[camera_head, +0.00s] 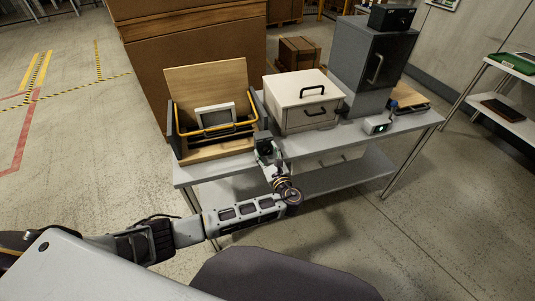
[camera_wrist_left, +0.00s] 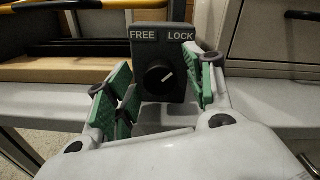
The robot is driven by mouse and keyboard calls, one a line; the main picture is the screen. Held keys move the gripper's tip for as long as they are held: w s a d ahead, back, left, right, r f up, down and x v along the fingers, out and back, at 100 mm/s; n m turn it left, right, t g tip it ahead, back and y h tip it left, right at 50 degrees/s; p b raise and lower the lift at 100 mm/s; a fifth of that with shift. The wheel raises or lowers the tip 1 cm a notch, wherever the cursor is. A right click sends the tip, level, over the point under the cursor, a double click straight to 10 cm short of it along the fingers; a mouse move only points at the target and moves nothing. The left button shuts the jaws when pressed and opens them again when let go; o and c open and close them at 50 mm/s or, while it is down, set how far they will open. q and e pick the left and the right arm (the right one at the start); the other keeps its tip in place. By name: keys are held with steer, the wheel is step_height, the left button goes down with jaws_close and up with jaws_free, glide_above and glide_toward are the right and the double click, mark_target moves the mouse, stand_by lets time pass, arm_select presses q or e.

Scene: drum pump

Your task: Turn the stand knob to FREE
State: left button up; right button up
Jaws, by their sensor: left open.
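The stand knob (camera_wrist_left: 160,79) is a round black dial on a dark panel (camera_wrist_left: 147,37) marked FREE at the left and LOCK at the right. Its white mark points up and right, toward LOCK. My left gripper (camera_wrist_left: 158,68) is open, with green-padded fingers on either side of the panel and the knob between them. I cannot tell whether the pads touch it. In the head view my left gripper (camera_head: 266,153) is at the front edge of the table, mostly hiding the knob. My right gripper is not in view.
The grey table (camera_head: 300,147) holds an open wooden box (camera_head: 205,78) with a yellow bar and a white-framed screen (camera_head: 214,117). To the right are a white drawer cabinet (camera_head: 304,113), a tall grey cabinet (camera_head: 362,62) and a small device (camera_head: 377,125).

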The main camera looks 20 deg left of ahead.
arm_select(q)
steer(key=c, duration=0.8)
steer(key=shift+c, duration=1.1)
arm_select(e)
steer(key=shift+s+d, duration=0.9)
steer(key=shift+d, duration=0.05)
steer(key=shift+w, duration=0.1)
